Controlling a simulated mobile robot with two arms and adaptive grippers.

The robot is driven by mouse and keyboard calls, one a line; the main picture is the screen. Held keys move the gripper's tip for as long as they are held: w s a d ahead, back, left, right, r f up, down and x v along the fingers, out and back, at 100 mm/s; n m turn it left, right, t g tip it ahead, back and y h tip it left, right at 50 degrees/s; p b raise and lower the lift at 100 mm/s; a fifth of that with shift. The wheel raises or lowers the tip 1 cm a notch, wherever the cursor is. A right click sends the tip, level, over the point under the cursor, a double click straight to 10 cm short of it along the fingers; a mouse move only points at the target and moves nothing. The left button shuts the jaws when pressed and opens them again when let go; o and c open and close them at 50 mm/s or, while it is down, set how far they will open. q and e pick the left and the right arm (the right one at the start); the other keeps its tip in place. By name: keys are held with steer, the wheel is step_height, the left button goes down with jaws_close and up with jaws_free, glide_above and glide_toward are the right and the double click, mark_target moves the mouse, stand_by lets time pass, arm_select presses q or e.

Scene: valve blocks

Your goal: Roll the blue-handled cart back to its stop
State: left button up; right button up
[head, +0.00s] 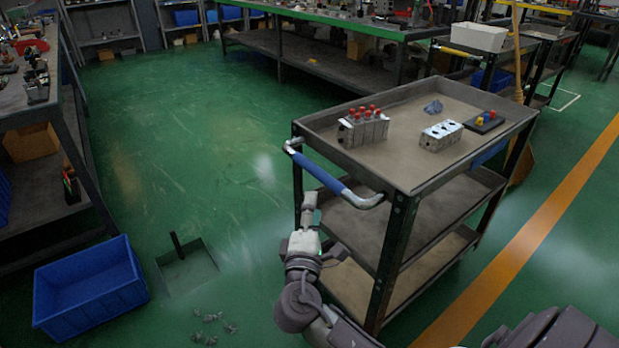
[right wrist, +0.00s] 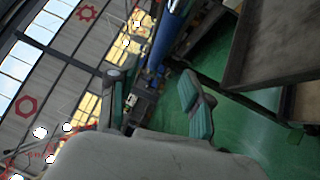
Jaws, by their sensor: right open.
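The blue-handled cart (head: 345,280) stands right of centre in the head view. It is a dark three-shelf trolley, and its blue handle (head: 318,176) sticks out at its left end. My right gripper (head: 309,203) is open just below and in front of the handle. In the right wrist view, its fingers (right wrist: 155,98) are apart and the blue handle (right wrist: 165,38) shows beyond them. I see nothing between the fingers; contact with the handle cannot be told. I cannot tell which thing is the stop. My left gripper is not in view.
The cart's top carries a red-knobbed valve block (head: 362,129), a silver block (head: 440,135), a small knobbed plate (head: 485,122) and a rag (head: 433,106). A blue bin (head: 90,290) and a flat pan (head: 188,270) lie left on the floor. Open green floor (head: 190,130) lies beyond.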

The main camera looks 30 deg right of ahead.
mark_target(318, 178)
steer(key=x, duration=1)
steer(key=shift+b+x, duration=0.3)
steer(key=shift+x, duration=0.6)
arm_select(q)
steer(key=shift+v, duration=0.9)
arm_select(e)
steer(key=shift+f, duration=0.1)
jaws_close()
